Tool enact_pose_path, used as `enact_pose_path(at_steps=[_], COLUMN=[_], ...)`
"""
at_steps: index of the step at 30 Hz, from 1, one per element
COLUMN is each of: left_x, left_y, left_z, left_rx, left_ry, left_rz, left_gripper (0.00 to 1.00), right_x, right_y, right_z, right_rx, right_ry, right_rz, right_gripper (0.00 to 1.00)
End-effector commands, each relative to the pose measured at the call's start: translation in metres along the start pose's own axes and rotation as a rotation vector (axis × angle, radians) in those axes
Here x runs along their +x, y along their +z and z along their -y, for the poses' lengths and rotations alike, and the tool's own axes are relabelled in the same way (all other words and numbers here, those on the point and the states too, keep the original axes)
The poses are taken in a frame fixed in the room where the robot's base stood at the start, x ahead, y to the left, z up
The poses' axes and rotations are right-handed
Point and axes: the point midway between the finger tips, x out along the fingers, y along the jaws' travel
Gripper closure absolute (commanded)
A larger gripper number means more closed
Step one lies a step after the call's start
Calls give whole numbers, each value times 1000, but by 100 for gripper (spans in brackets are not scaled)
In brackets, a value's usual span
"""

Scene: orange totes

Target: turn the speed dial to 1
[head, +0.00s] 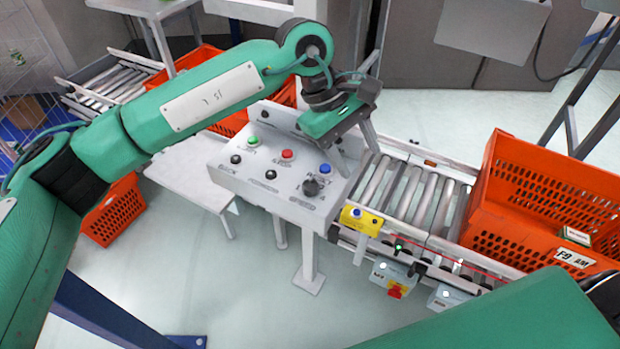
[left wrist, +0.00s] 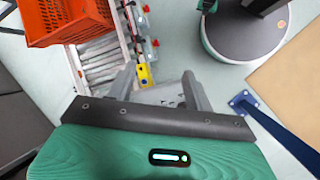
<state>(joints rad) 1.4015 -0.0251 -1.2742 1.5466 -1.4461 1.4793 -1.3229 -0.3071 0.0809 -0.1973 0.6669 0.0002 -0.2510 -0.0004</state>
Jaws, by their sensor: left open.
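The speed dial (head: 311,187) is a black knob at the lower right of the grey sloped control panel (head: 236,180), above the word SPEED. Its pointer is too small to read. My left gripper (head: 355,143) hangs above the panel's back right edge, beyond the dial and apart from it. In the left wrist view its two grey fingers (left wrist: 160,88) are spread with nothing held, and part of the panel shows between them. The dial cannot be made out there. My right arm crosses the lower right of the head view, but its gripper is not seen.
A blue button (head: 325,169) sits just behind the dial; red (head: 287,154) and green (head: 253,141) buttons are farther left. A roller conveyor (head: 405,195) runs right of the panel to an orange tote (head: 530,190). A yellow box with a blue button (head: 362,219) is near the panel's right side.

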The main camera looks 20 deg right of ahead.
Motion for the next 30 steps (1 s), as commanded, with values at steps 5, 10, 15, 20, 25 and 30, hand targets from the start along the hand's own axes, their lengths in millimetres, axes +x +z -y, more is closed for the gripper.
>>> enact_pose_path(at_steps=[5,10,15,20,25,30], left_x=[-34,-51,-41,-16,18,46], left_y=[-47,-63,-70,-80,-93,-104], left_z=[19,28,34,42,53,62], left_rx=[62,74,74,72,72,72], left_ry=[-217,-308,-319,-319,-317,-316], left_rz=[-275,-373,-379,-375,-373,-374], left_gripper=[48,48,48,48,48,48], right_x=[0,0,-4,-11,-19,-27], right_y=[0,0,0,8,18,14], right_z=[-1,-2,-2,-3,-2,0], right_rx=[-1,-1,-1,-2,-3,-3], right_ry=[1,2,2,3,1,-1], right_rz=[1,1,-3,4,18,13], right_gripper=[100,100,100,100,100,100])
